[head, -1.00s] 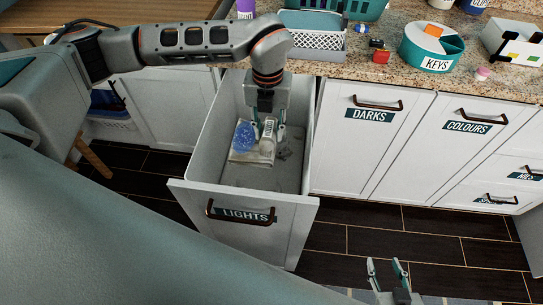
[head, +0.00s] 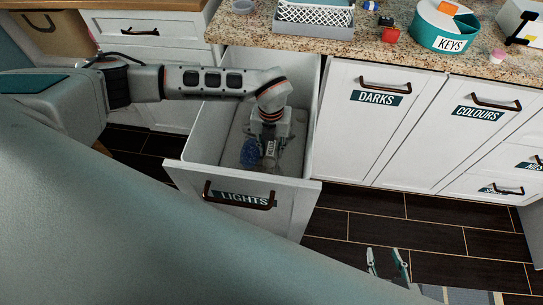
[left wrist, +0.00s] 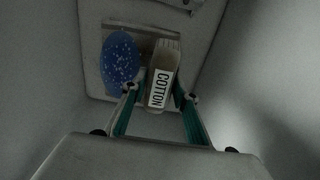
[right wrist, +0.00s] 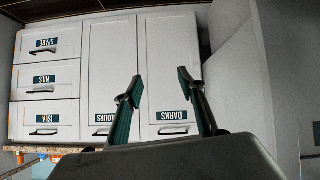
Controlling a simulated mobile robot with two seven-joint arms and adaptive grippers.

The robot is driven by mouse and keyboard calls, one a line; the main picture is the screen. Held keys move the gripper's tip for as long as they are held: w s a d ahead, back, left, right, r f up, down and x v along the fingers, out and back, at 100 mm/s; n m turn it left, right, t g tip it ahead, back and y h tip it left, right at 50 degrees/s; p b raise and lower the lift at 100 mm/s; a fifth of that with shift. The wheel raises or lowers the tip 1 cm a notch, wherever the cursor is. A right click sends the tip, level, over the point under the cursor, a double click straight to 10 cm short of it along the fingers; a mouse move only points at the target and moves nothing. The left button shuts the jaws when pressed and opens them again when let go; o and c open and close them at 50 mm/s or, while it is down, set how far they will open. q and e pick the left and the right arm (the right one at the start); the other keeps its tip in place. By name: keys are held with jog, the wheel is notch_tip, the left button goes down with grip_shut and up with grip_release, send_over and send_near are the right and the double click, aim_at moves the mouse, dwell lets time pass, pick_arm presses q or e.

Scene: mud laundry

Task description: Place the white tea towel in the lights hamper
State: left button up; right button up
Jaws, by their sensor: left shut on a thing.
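The lights hamper (head: 238,196) is a white pull-out bin, open, with a "LIGHTS" label on its front. My left gripper (head: 265,146) is down inside it. In the left wrist view, the gripper (left wrist: 161,93) is shut on a folded white cloth with a "COTTON" label (left wrist: 164,72), the white tea towel. The towel also shows small in the head view (head: 270,150). I cannot tell whether it touches the bin's contents. My right gripper (head: 387,262) is open and empty, low over the floor, away from the hamper.
Closed "DARKS" (head: 368,125) and "COLOURS" (head: 455,130) fronts stand to the right. The granite counter (head: 350,50) above holds a "KEYS" bowl (head: 446,27) and small objects.

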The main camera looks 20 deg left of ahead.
pick_arm(q)
jog(key=shift+f+b, duration=0.4)
jog(key=shift+f, duration=1.75)
jog(key=shift+f, duration=0.1)
jog(key=o, duration=1.1)
notch_tip(320, 180, up, 12)
jog(key=shift+r+p, duration=0.1)
jog(key=shift+p, duration=0.8)
